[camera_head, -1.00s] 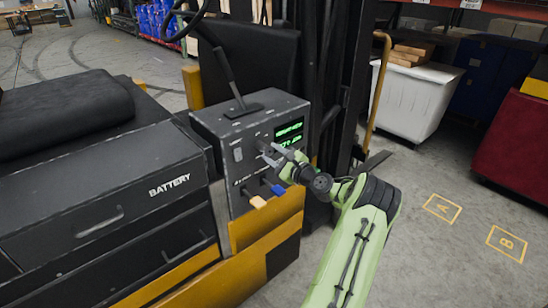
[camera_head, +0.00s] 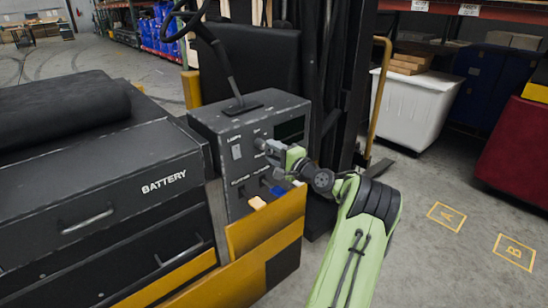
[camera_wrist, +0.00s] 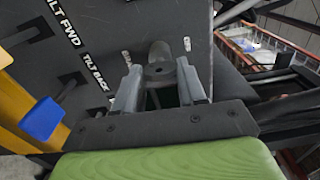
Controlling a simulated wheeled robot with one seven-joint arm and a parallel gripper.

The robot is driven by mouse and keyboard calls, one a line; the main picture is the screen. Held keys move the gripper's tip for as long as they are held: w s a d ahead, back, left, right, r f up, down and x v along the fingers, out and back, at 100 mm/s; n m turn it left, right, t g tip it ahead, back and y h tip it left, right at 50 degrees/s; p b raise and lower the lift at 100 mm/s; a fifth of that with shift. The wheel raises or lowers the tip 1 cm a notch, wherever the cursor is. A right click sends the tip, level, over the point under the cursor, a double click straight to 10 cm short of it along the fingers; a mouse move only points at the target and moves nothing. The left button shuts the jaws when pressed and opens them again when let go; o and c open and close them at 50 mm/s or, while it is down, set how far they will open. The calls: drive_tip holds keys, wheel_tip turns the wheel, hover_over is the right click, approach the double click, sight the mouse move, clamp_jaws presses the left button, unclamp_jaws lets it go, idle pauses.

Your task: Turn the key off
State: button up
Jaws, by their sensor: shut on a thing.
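The grey control panel (camera_head: 233,185) of the forklift stands in front of me. Its display (camera_head: 290,130) is dark. My gripper (camera_head: 268,150) is at the panel face, just below the display. In the wrist view my gripper (camera_wrist: 158,82) has its two fingers on either side of a grey key (camera_wrist: 161,62) in the panel, shut on it. The lower part of the key is hidden between the fingers. In the head view the gripper hides the key.
A rocker switch (camera_head: 237,152) and a tan lever (camera_head: 257,203) are on the panel too. Open floor (camera_head: 420,270) lies right of my arm.

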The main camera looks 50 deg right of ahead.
drive_tip(key=shift+f+n, duration=0.1)
drive_tip(key=shift+n, duration=0.3)
drive_tip(key=o, duration=1.1)
drive_tip(key=shift+c, duration=0.2)
drive_tip(key=v, duration=1.5)
drive_tip(key=shift+s, duration=0.4)
drive_tip(key=shift+a, duration=0.1)
